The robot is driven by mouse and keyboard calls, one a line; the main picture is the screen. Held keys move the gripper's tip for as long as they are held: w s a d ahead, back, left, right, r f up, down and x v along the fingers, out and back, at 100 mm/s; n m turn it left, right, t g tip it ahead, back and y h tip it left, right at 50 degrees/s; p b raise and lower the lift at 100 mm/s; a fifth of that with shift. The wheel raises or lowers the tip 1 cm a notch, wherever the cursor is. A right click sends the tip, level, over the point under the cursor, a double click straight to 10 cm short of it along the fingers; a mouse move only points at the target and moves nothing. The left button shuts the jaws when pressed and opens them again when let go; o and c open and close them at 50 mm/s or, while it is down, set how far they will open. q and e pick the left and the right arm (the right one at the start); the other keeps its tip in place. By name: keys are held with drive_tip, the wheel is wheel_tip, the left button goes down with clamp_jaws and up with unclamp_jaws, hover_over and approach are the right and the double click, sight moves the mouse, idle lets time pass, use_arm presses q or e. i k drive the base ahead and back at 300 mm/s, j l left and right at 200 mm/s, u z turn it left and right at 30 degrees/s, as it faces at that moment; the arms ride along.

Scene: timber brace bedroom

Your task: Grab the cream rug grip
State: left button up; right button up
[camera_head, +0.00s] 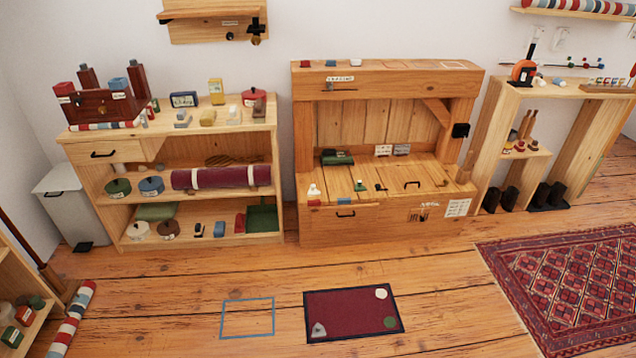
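A small cream round piece (381,293), which looks like the cream rug grip, lies on the top right corner of a dark red mat (345,312) with a dark blue border on the floor. A green round piece (390,322) lies at the mat's lower right corner. The top left corner looks bare. Neither of my grippers shows in the head view.
A blue square outline (247,318) marks the floor left of the mat. A patterned red rug (575,285) lies to the right. A wooden shelf unit (180,248), a wooden bench (380,222) and a white bin (62,210) stand behind. Wooden floor surrounds the mat.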

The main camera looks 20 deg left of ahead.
sight(313, 191)
drive_tip(key=i+j+z, duration=0.2)
drive_tip(key=i, duration=0.2)
drive_tip(key=i+z, duration=0.15)
drive_tip(key=i, duration=0.2)
drive_tip(key=i+j+z, duration=0.2)
drive_tip(key=i+l+u, duration=0.2)
drive_tip(key=i, duration=0.4)
drive_tip(key=i+u, duration=0.25)
drive_tip(key=i, duration=0.4)
